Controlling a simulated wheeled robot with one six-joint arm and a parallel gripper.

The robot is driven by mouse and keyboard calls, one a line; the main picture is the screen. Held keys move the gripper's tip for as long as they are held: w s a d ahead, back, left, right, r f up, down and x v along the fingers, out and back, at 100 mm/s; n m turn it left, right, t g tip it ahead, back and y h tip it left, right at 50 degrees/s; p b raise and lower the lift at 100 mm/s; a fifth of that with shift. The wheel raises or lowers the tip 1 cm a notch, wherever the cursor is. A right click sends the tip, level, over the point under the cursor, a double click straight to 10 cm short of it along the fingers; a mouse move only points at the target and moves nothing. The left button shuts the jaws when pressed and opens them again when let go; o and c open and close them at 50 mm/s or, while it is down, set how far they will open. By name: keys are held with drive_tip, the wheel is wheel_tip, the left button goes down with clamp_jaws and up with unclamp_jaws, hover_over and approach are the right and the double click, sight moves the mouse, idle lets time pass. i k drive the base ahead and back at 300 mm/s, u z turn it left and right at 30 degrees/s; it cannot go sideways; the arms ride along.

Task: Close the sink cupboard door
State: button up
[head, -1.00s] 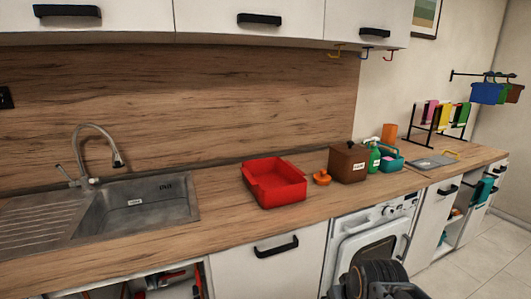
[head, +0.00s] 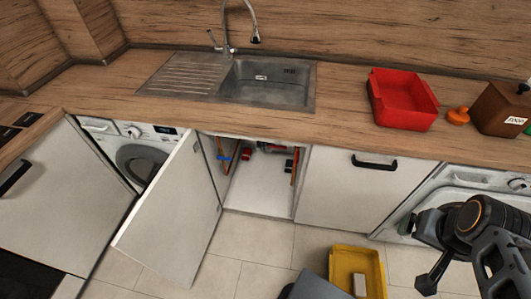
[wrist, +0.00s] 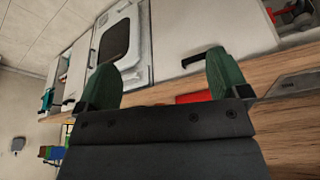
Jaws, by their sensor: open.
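The sink cupboard door (head: 172,215) is a plain white panel standing wide open in the head view. It swings out from the left side of the opening below the sink (head: 270,82). The cupboard interior (head: 262,185) is exposed, with orange and red pipes at the back. My gripper (wrist: 161,75) is open and empty in the wrist view, its two green fingers apart. My arm is at the lower right of the head view, well right of the door and not touching it. The wrist view does not show the door.
A yellow crate (head: 342,263) with a beige block stands on the floor right of the opening. A closed cupboard (head: 350,190) and a washing machine lie to the right. Another machine (head: 145,150) is behind the door. A red tray (head: 403,105) is on the worktop. Floor before the opening is clear.

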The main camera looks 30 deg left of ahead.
sight(171, 227)
drive_tip(key=z, duration=1.25)
drive_tip(key=k, duration=0.9)
drive_tip(key=u, duration=5.35)
drive_tip(key=i, duration=0.55)
drive_tip(key=z, duration=0.35)
